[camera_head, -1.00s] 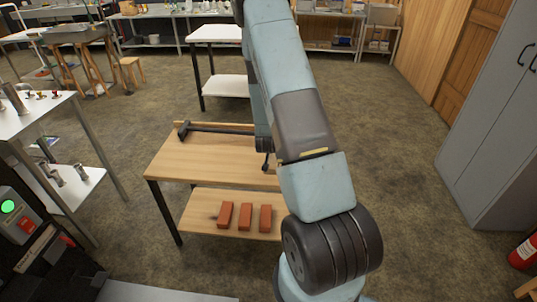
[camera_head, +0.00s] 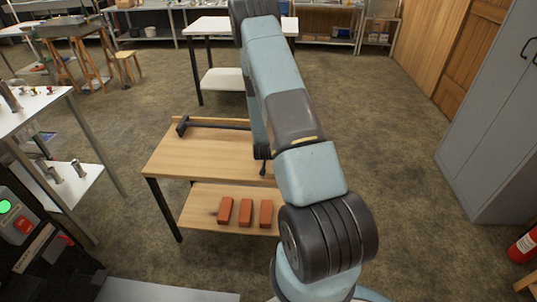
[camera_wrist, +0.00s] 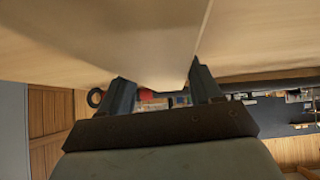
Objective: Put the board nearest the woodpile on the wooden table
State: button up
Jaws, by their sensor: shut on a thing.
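In the wrist view my gripper (camera_wrist: 163,92) is shut on a pale wooden board (camera_wrist: 150,35), which runs from between the fingers to the picture's top edge. A broad pale wooden surface fills the space on both sides of the board; I cannot tell whether they touch. In the head view my arm hides the gripper, the board and the right part of the table. The woodpile cannot be made out.
A long dark tool (camera_head: 215,125) lies along the table's back edge. Several reddish bricks (camera_head: 245,212) sit on its lower shelf. A white table (camera_head: 210,27) stands behind, a grey cabinet (camera_head: 495,130) at right, and a metal-legged bench (camera_head: 30,112) at left.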

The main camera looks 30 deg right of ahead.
jog(key=o, duration=1.5)
jog(key=shift+r, duration=0.1)
jog(key=v, duration=1.2)
jog(key=s+a+r+n+y, duration=0.15)
jog(key=a+r, duration=0.25)
jog(key=r, duration=0.5)
jog(key=a+r+n+y, duration=0.1)
jog(key=a+r+y, duration=0.15)
jog(key=r, duration=0.65)
jog(key=s+a+r+n+y, duration=0.1)
jog(key=a+r, duration=0.4)
jog(key=r, duration=0.3)
jog(key=s+a+r+n, duration=0.1)
jog(key=s+a+r, duration=0.1)
jog(key=s+r, duration=0.6)
jog(key=s+a+r+n+g, duration=0.1)
jog(key=s+a+r+n, duration=0.1)
jog(key=s+r, duration=0.7)
jog(key=s+a, duration=0.1)
jog(key=s, duration=0.6)
jog(key=shift+s+r+g, duration=0.2)
jog(key=shift+s+g, duration=0.1)
jog(key=shift+s, duration=0.05)
